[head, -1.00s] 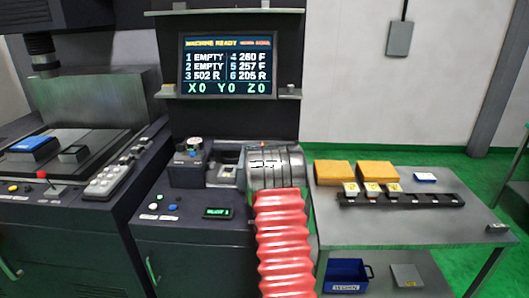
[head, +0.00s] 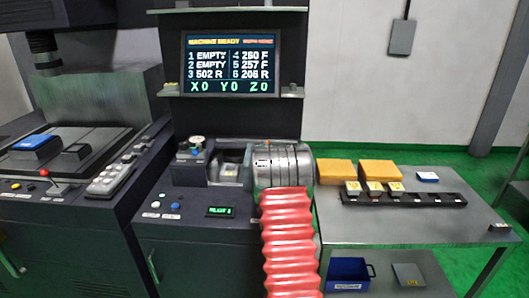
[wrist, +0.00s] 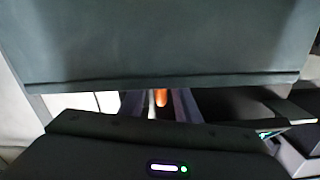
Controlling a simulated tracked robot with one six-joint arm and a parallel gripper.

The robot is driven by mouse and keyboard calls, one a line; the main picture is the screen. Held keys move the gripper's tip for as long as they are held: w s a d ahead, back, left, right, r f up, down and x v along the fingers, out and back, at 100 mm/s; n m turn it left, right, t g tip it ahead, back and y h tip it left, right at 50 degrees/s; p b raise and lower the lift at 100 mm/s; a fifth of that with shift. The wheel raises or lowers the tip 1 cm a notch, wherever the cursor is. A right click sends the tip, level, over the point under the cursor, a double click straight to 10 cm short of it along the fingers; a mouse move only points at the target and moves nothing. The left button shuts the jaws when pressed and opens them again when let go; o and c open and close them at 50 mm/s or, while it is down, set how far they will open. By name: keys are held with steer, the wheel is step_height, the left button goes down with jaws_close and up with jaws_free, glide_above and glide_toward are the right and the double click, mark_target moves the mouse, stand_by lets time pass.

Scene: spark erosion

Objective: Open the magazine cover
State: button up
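The dark machine cabinet (head: 195,235) stands in the middle of the head view, with an open-topped recess (head: 228,172) in its top. I cannot pick out the magazine cover for certain. In the wrist view a large dark grey panel (wrist: 160,45) with a straight lower edge fills the top, close to the camera; it may be that cover. My gripper (wrist: 160,108) shows partly in the narrow gap below the panel, with something orange there. Its fingertips are not clear. In the head view my grey wrist and red arm hide the gripper and part of the cabinet top.
A screen (head: 230,65) reading MACHINE READY hangs above the cabinet, with a shelf below it. Right is a grey table (head: 440,225) with orange blocks (head: 378,170) and a dark rack (head: 430,200). A blue bin (head: 347,273) sits below. Another machine (head: 65,215) stands left.

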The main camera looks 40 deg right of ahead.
steer(key=v, duration=1.3)
steer(key=shift+s+a, duration=0.25)
steer(key=shift+a, duration=0.05)
stand_by(0.4)
steer(key=w+a+r+n+y, duration=0.2)
steer(key=a+r+y, duration=0.1)
steer(key=a, duration=0.5)
steer(key=w+a+r+n+y, duration=0.1)
steer(key=a+r+y, duration=0.1)
steer(key=a, duration=0.6)
steer(key=s+a+r+n+y, duration=0.2)
steer(key=a, duration=0.6)
steer(key=s+a+r+n+y, duration=0.1)
steer(key=s+a+n+y, duration=0.15)
steer(key=a, duration=0.45)
steer(key=s+a+f+n+g+y, duration=0.1)
steer(key=s+a+n+g+y, duration=0.1)
steer(key=s+a, duration=0.7)
steer(key=s+a+n+g+y, duration=0.2)
steer(key=s+a+g, duration=0.2)
steer(key=s+a, duration=0.5)
steer(key=s, duration=0.7)
steer(key=shift+s+f, duration=0.3)
steer(key=shift+f, duration=0.1)
